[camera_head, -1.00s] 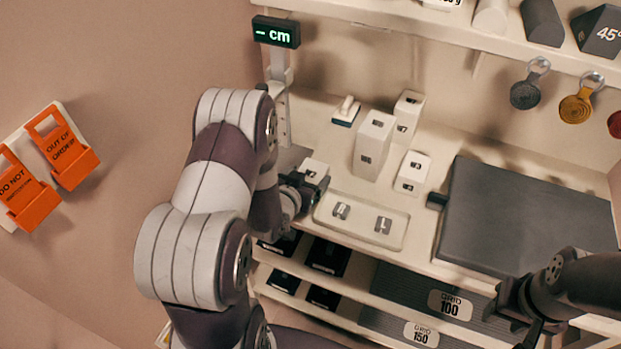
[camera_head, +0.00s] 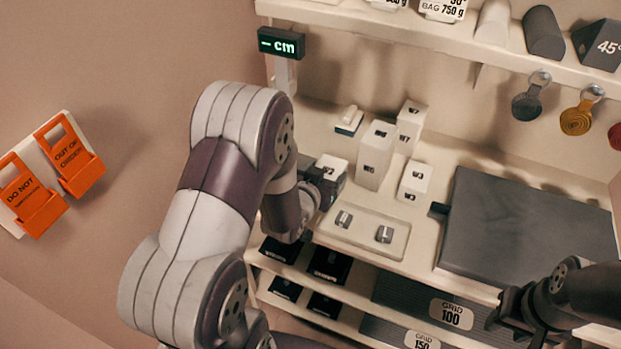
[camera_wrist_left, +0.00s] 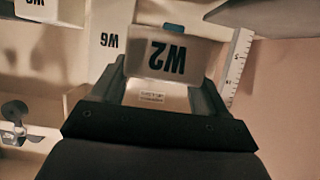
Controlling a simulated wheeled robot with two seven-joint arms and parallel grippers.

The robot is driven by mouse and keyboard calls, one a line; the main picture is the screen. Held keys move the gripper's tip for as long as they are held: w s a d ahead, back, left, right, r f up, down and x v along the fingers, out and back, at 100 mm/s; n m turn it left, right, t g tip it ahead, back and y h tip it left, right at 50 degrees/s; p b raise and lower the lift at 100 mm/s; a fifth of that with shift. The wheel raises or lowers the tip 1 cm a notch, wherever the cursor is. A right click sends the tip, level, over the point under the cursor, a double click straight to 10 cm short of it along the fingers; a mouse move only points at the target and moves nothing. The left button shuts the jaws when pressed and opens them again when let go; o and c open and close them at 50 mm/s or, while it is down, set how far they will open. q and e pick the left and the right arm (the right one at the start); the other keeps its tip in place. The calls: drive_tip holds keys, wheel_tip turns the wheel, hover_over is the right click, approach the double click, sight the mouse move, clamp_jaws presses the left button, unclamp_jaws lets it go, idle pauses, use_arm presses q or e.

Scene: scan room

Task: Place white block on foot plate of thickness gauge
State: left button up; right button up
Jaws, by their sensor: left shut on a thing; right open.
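My left gripper (camera_head: 328,178) is shut on a white block marked W2 (camera_wrist_left: 165,58), held in front of the tall block W6. The block's top (camera_head: 332,163) shows in the head view. The thickness gauge (camera_head: 283,75) stands at the back left, with a display (camera_head: 281,43) reading "-- cm". My left arm hides its foot plate in the head view. A ruler scale (camera_wrist_left: 238,65) shows in the left wrist view, right of the held block. My right gripper (camera_head: 512,312) is open and empty at the lower right, near the bench's front edge.
White blocks W6 (camera_head: 373,158), W7 (camera_head: 411,120) and W3 (camera_head: 414,180) stand right of the held block. A shallow tray (camera_head: 350,246) with two small metal pieces lies in front. A dark slab (camera_head: 525,225) covers the right side. Orange holders (camera_head: 75,160) hang at left.

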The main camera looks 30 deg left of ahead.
use_arm(q)
drive_tip(key=d+r, duration=0.4)
drive_tip(key=d, duration=0.3)
drive_tip(key=a+b, duration=0.1)
drive_tip(key=a, duration=0.2)
drive_tip(key=w+a+n+y+b, duration=0.1)
drive_tip(key=a, duration=0.2)
drive_tip(key=a+r+n+y+b, duration=0.1)
drive_tip(key=a, duration=0.1)
drive_tip(key=shift+w+a+b, duration=0.3)
drive_tip(key=shift+a+b, duration=0.1)
drive_tip(key=s+a+f, duration=0.1)
drive_tip(key=a+f, duration=0.1)
drive_tip(key=a, duration=0.2)
drive_tip(key=s+a+f+m+h+b, duration=0.1)
drive_tip(key=a+f, duration=0.1)
drive_tip(key=a, duration=0.2)
drive_tip(key=a+f+m+h+b, duration=0.1)
drive_tip(key=a, duration=0.4)
drive_tip(key=shift+s+a+f, duration=0.1)
drive_tip(key=shift+s+f, duration=0.3)
wheel_tip(320, 180, down, 4)
drive_tip(key=shift+r+b, duration=0.1)
drive_tip(key=shift+b, duration=0.55)
